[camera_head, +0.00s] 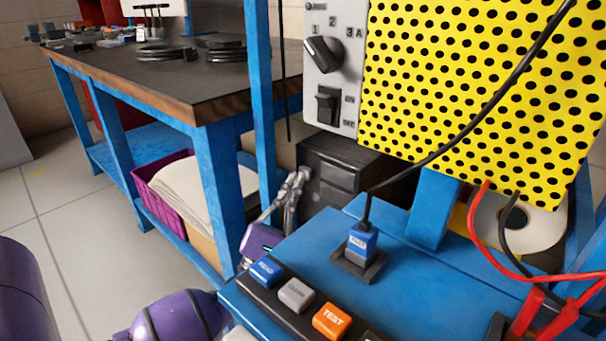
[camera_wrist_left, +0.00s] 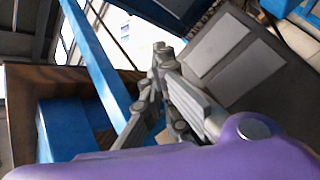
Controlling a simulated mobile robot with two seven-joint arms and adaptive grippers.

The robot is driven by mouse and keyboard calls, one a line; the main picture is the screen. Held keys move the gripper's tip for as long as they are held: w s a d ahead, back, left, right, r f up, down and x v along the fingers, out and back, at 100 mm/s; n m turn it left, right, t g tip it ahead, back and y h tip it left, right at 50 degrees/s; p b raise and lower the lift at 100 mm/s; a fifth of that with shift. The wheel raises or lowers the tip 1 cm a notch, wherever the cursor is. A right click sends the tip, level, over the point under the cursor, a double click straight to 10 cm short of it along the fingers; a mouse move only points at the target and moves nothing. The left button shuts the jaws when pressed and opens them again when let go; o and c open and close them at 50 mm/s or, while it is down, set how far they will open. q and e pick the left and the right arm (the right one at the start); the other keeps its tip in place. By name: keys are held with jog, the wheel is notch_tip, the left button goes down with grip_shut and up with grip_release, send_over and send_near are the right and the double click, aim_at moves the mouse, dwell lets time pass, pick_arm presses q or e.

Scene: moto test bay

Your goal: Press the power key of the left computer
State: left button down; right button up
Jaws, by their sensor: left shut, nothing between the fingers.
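A dark box with grey front panels (camera_head: 329,181), which looks like a computer case, stands low behind the blue bench; the bench and grey switch panel partly hide it. Its panels (camera_wrist_left: 222,47) also show in the left wrist view. I cannot make out a power key on it. My left gripper (camera_head: 302,175) is shut and empty, its fingers pointing up just left of the box in the head view. The left wrist view shows the closed fingertips (camera_wrist_left: 160,50) near the panels; whether they touch is unclear. My right gripper is not in view.
A blue bench (camera_head: 300,240) carries READ, CLEAR and TEST buttons (camera_head: 296,294) and a blue plug. A blue post (camera_head: 262,110) stands close to the gripper. Above are a switch panel (camera_head: 335,65) and yellow perforated board (camera_head: 470,90). Cables hang at right.

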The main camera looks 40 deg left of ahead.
pick_arm(q)
jog(key=shift+w, duration=0.45)
jog(key=shift+w+b, duration=0.3)
jog(key=shift+w, duration=0.2)
dwell(0.7)
jog(key=shift+s, duration=0.15)
jog(key=shift+s+p, duration=0.3)
jog(key=shift+s, duration=0.5)
jog(key=s+p, duration=0.1)
jog(key=s, duration=0.4)
jog(key=shift+a, duration=0.2)
dwell(0.9)
